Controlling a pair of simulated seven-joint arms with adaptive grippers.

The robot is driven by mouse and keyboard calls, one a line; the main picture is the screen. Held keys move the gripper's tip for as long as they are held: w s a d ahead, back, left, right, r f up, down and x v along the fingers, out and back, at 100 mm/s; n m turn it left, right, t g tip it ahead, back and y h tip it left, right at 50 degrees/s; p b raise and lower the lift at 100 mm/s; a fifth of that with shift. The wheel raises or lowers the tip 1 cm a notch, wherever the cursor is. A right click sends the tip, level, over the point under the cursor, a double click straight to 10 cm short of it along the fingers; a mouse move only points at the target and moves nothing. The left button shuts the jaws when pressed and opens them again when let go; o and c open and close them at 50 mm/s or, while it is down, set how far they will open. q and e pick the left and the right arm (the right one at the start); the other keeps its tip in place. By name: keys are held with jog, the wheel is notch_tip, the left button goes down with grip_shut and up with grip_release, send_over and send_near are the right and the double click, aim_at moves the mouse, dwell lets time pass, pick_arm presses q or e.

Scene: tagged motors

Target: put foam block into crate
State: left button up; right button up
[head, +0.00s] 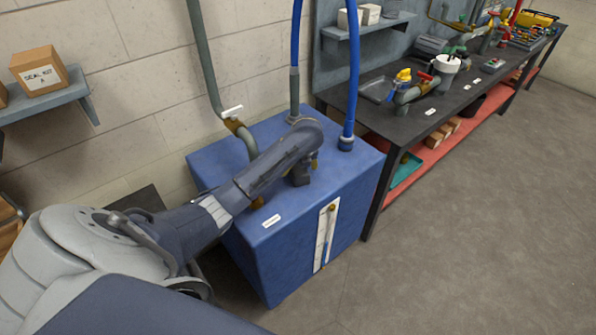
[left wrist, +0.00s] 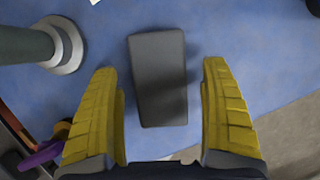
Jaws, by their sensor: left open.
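The foam block (left wrist: 160,85) is a dark grey rectangular block lying on the blue top of a tank in the left wrist view. In the head view a dark block (head: 300,177) shows on the tank top, just below the end of my left arm. My left gripper (head: 314,162) is open above it. In the left wrist view its yellow fingers stand on either side of the block with clear gaps, and do not touch it. No crate shows clearly; a brown wooden box at the left edge of the head view is mostly hidden. My right gripper is out of view.
A dark workbench (head: 440,118) with fittings stands to the right. A shelf (head: 45,103) with a cardboard box is at left. The right floor is clear.

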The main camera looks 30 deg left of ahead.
pick_arm(q)
jog(key=shift+f, duration=0.25)
dwell(0.4)
jog(key=shift+c, duration=0.3)
jog(key=c, duration=0.9)
jog(key=shift+c, duration=0.3)
jog(key=shift+r, duration=0.1)
